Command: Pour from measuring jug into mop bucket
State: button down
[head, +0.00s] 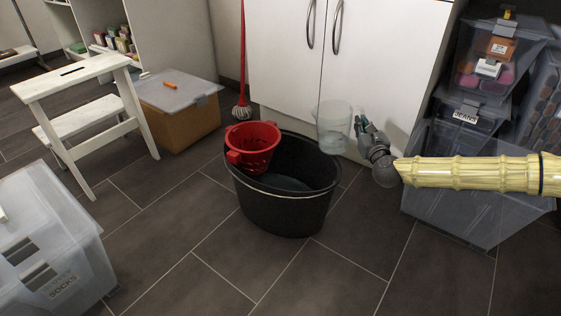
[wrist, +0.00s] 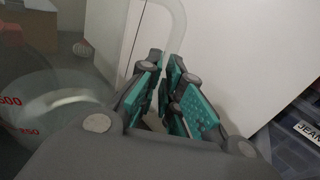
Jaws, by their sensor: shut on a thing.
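The measuring jug (head: 333,127) is clear plastic and hangs upright in the air at the back right rim of the bucket. In the wrist view, the jug (wrist: 62,105) shows red numbers, and its handle runs up between the fingers. My gripper (head: 360,125) is shut on the jug's handle, to the right of the jug; its teal finger pads show in the wrist view (wrist: 172,92). The mop bucket (head: 285,205) is black and oval, stands on the floor, and has liquid inside. A red wringer basket (head: 252,150) sits in its left side. The jug's liquid level is hard to tell.
White cabinet doors (head: 370,60) stand right behind the bucket. A red mop (head: 242,70) leans behind it. Clear storage bins (head: 480,110) stack at the right; a white step stool (head: 90,110) and a lidded box (head: 180,115) stand left.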

jog(key=shift+d+f+m, duration=0.3)
jog(key=shift+f+m, duration=0.25)
jog(key=shift+m, duration=0.05)
jog(key=shift+r, duration=0.15)
jog(key=shift+r+p, duration=1.3)
jog(key=shift+r, duration=1.15)
